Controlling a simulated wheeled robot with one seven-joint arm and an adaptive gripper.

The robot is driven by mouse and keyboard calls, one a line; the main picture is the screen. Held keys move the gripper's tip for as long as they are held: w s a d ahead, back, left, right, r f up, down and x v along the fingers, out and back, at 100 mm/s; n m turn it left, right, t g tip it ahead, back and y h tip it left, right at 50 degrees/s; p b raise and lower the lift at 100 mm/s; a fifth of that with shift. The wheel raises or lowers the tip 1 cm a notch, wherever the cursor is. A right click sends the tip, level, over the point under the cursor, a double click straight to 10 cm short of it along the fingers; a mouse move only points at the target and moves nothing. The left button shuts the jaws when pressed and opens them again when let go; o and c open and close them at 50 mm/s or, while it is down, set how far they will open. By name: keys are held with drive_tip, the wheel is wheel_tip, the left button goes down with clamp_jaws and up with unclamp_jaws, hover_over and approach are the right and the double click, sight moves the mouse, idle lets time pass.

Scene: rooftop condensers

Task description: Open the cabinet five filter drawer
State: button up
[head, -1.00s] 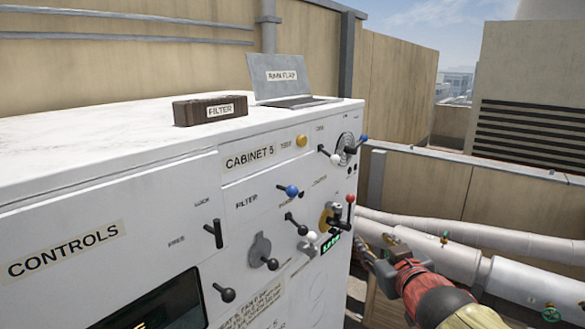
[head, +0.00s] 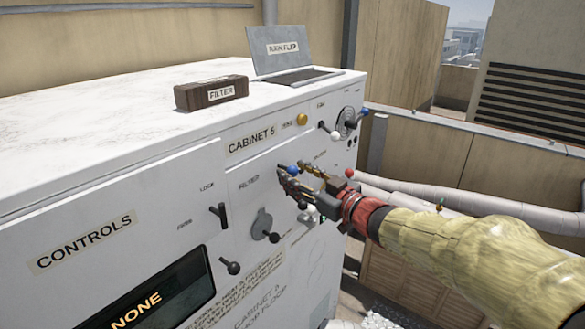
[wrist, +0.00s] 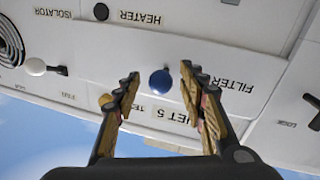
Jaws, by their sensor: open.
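Cabinet 5 (head: 265,155) is a white unit with a FILTER label (head: 249,180) on its front. A blue ball knob (head: 292,169) sits near that label; it also shows in the wrist view (wrist: 160,82), where the picture is upside down. The drawer front around the label looks flush with the cabinet face. My gripper (head: 296,175) is open in front of the knob. In the wrist view my gripper (wrist: 160,75) has its fingers to either side of the knob, with a gap on both sides. Contact with the panel cannot be told.
A brown box marked FILTER (head: 211,94) and a raised rain flap (head: 288,47) are on the cabinet top. Black, white and red levers crowd the face, including the lock lever (head: 218,215) and a lower black knob (head: 230,267). White pipes (head: 455,205) run at right.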

drive_tip(key=shift+x, duration=0.8)
drive_tip(key=shift+c, duration=1.4)
drive_tip(key=c, duration=0.8)
